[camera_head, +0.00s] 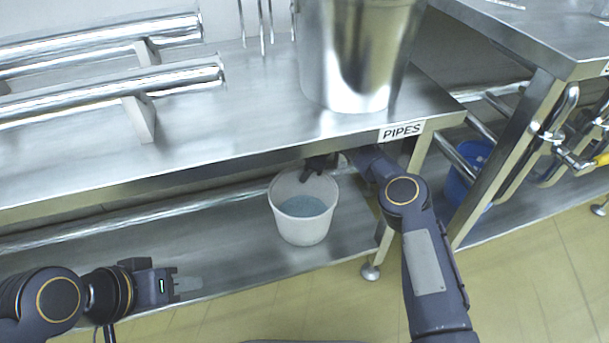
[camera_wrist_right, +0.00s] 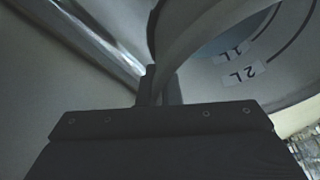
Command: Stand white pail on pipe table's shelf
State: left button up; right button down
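The white pail (camera_head: 303,222) is upright at the lower shelf (camera_head: 225,255) of the table labelled PIPES, near its right end. It holds something bluish. My right gripper (camera_head: 318,168) is at the pail's back rim, under the tabletop. In the right wrist view the fingers (camera_wrist_right: 160,88) are closed on the pail wall (camera_wrist_right: 180,40), and volume marks show inside. Whether the pail's base touches the shelf I cannot tell for sure. My left gripper (camera_head: 182,284) is empty, to the left in front of the shelf; its fingers look close together, but their gap is unclear.
The steel tabletop (camera_head: 240,120) lies low above the pail, with pipes on stands (camera_head: 120,95) and a large metal container (camera_head: 355,55) on it. A table leg (camera_head: 400,200) stands right of the pail. A blue bucket (camera_head: 468,172) is under the neighbouring table. The shelf left of the pail is clear in front.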

jog(key=c, duration=1.6)
grip_release()
jog(key=shift+f, duration=0.1)
jog(key=p+v, duration=0.3)
jog(key=v, duration=0.4)
jog(key=shift+d+r+p, duration=0.15)
jog(key=shift+r+p, duration=0.15)
jog(key=shift+r, duration=0.05)
jog(key=shift+s, duration=0.1)
